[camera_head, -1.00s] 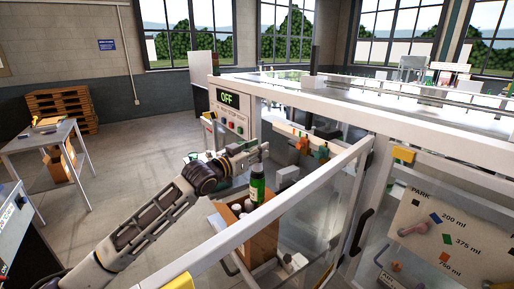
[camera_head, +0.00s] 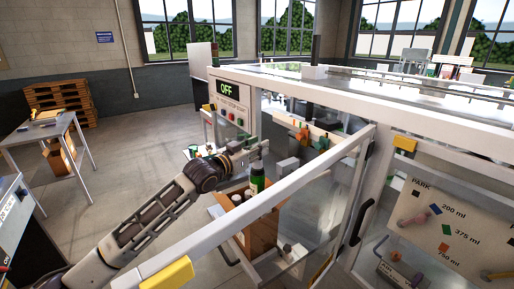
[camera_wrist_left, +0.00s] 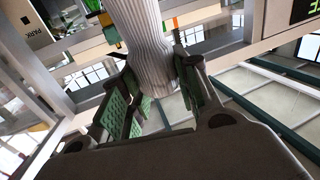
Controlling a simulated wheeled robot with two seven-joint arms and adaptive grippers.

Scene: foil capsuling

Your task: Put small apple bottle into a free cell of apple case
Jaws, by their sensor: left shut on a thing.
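The small apple bottle (camera_head: 257,184) is green with a pale label and stands upright at the apple case. My left gripper (camera_head: 258,153) is shut on its top. In the left wrist view, green finger pads close around a white ribbed neck piece (camera_wrist_left: 150,40). The apple case (camera_head: 264,230) is an open brown carton below the bottle. White-topped bottles (camera_head: 238,197) stand in its left part. The bottle's lower end is at the case's far side. I cannot tell whether it is inside a cell, because the cell floors are hidden. My right gripper is not in view.
A white machine frame rail (camera_head: 245,215) crosses in front of the case. A control panel reading OFF (camera_head: 232,100) stands behind my gripper. A panel with coloured size marks (camera_head: 436,228) is at right. A side table (camera_head: 35,137) stands at far left.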

